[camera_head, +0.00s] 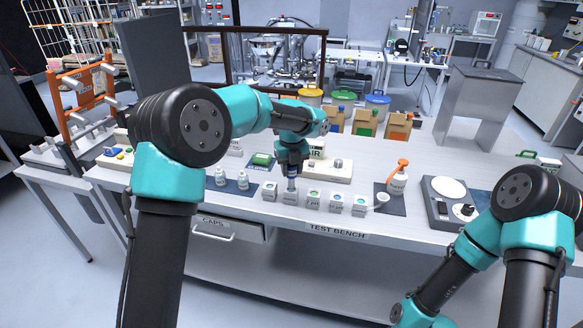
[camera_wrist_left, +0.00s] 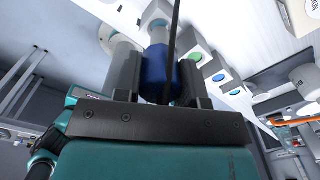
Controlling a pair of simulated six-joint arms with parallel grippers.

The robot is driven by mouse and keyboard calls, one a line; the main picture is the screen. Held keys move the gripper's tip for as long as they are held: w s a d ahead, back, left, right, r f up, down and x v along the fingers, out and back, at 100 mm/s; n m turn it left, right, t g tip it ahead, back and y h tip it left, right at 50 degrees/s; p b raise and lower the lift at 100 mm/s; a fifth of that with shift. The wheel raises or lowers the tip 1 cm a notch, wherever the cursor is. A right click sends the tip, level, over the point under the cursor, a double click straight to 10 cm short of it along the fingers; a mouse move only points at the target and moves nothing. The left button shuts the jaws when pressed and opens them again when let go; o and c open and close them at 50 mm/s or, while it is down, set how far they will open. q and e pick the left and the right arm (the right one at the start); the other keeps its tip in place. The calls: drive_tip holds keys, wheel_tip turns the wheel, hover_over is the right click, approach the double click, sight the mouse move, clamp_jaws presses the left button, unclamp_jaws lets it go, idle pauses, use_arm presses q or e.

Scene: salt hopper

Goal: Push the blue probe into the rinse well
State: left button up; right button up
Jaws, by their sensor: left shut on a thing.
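The blue probe (camera_wrist_left: 157,73) is clamped between the fingers of my left gripper (camera_wrist_left: 155,85). Its pale grey shaft points away from the wrist. In the head view my left gripper (camera_head: 291,172) is over the row of small white wells, with the probe (camera_head: 291,184) pointing down at the second block from the left (camera_head: 290,197). I cannot tell whether the tip is inside it. The label on that block is too small to read, so I cannot tell which block is the rinse well. My right gripper is out of view.
More white blocks (camera_head: 313,199) with coloured tops stand close to the right. The bench front edge is near.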

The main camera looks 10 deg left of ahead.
sight(291, 188)
use_arm(q)
drive_tip(key=shift+f, duration=2.8)
idle(0.8)
drive_tip(key=o, duration=1.7)
drive_tip(key=shift+c, duration=0.2)
drive_tip(key=shift+r, duration=0.2)
drive_tip(key=shift+r, duration=2.85)
drive_tip(key=shift+r, duration=0.15)
wheel_tip(291, 188, up, 17)
